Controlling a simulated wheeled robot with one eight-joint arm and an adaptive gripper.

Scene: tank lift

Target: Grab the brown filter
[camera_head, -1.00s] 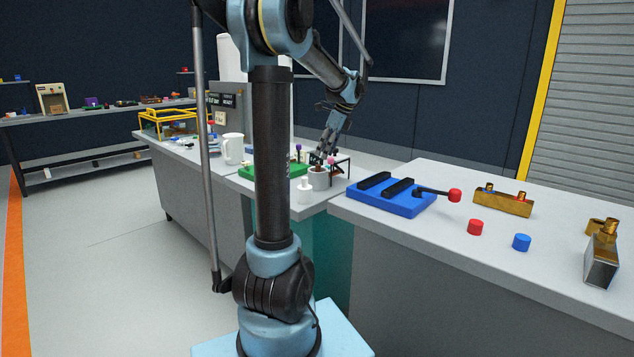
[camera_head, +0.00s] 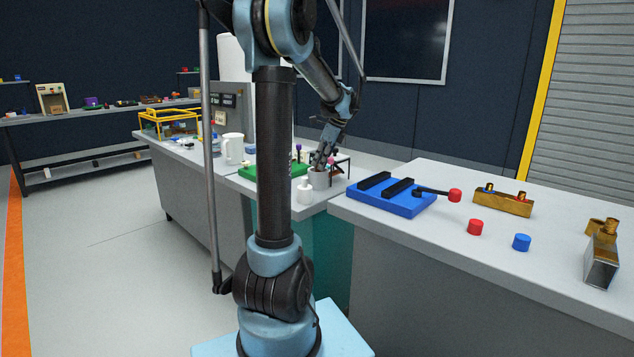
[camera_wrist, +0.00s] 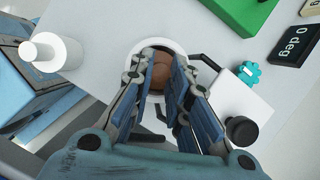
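The brown filter (camera_wrist: 160,72) shows in the wrist view as a rounded brown thing inside a round pale grey cup (camera_wrist: 181,46). In the head view the cup (camera_head: 319,181) stands near the counter's edge, and the filter cannot be made out. My gripper (camera_wrist: 165,68) is open, with one finger on each side of the filter, pointing down at the cup. It also shows over the cup in the head view (camera_head: 319,166). Whether the fingers touch the filter cannot be told.
A white bottle (camera_wrist: 50,50) stands close left of the cup. A green block (camera_wrist: 240,12), a teal knob (camera_wrist: 249,73) and a black round knob (camera_wrist: 241,131) are on the right. A blue tray (camera_head: 400,205) lies on the counter to the right.

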